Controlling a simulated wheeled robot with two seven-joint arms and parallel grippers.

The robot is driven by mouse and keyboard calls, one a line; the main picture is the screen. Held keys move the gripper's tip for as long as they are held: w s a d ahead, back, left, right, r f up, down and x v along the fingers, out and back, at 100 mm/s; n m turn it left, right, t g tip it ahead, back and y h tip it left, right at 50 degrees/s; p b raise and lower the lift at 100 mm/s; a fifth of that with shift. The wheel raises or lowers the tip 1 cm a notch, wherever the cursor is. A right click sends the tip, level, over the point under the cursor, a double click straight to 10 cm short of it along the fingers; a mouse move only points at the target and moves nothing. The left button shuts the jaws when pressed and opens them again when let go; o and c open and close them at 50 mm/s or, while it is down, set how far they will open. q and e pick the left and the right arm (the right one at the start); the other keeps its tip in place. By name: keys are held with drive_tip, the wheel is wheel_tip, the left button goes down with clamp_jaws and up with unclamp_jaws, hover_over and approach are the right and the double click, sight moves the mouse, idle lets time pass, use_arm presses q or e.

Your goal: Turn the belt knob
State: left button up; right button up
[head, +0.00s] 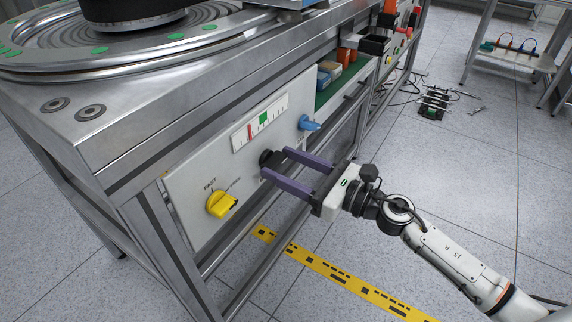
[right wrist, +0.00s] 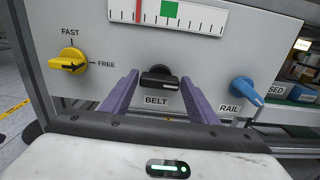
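The belt knob is black (head: 269,158) and sits on the pale front panel between a yellow knob and a blue knob. In the right wrist view the belt knob (right wrist: 159,80) stands above its "BELT" label, with its bar lying about level. My right gripper (head: 277,161) is open, its two purple fingers pointing at the panel, one on each side of the belt knob. In the right wrist view the fingers (right wrist: 160,82) flank the knob with a small gap on each side; contact with the panel cannot be told. My left gripper is not in view.
The yellow knob (head: 221,204) marked FAST and FREE is on the left; the blue RAIL knob (head: 309,124) is close on the right. A gauge (head: 260,121) with a red needle and green band is above. The metal bench edge (head: 200,120) overhangs the panel.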

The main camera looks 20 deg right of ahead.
drive_tip(key=c, duration=0.6)
drive_tip(key=shift+o, duration=0.2)
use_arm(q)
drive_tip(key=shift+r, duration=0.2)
use_arm(e)
drive_tip(key=shift+r+m, duration=0.1)
drive_tip(key=shift+m, duration=0.2)
